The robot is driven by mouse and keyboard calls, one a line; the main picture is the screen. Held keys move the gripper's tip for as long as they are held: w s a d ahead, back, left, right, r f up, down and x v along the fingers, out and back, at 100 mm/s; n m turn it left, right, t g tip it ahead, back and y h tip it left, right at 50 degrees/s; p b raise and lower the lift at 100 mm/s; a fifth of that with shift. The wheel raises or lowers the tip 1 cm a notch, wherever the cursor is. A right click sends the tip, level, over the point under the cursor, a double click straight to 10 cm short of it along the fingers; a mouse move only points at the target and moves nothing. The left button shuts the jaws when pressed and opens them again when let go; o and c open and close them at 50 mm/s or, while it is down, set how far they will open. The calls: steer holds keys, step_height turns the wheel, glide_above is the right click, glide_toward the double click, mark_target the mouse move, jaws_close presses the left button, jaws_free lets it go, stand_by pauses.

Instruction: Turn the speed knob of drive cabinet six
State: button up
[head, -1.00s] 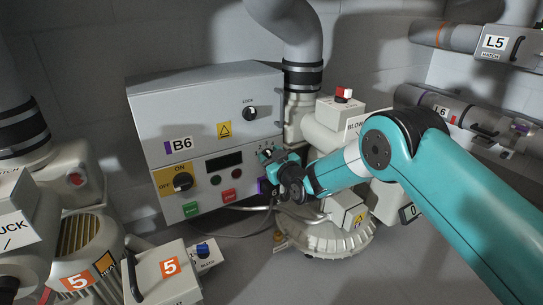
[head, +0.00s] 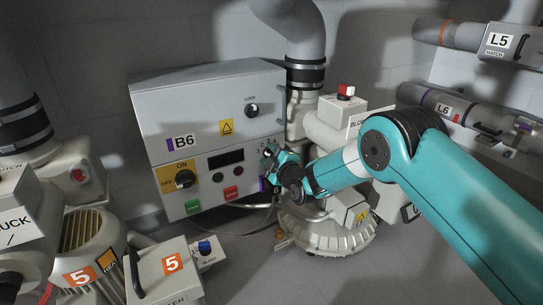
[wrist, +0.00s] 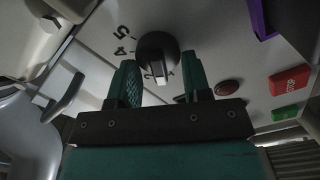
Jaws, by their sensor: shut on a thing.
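Drive cabinet B6 (head: 225,105) is a grey wall box with a yellow-plated ON/OFF switch (head: 185,178), a dark display and small buttons. Its black speed knob (wrist: 157,50) with a white pointer shows in the wrist view, with the numerals 5 and 4 beside it. My gripper (wrist: 160,70) is shut on the knob, one teal finger on each side.
A LOCK knob (head: 252,110) sits above on the cabinet door. A red STOP button (wrist: 290,80) and a green button (wrist: 285,113) are near my gripper. A blower (head: 325,230) with pipes stands at right. A grey box marked 5 (head: 165,280) stands at front left.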

steer(key=shift+n, duration=0.6)
steer(key=o, duration=0.9)
steer(key=shift+c, duration=0.2)
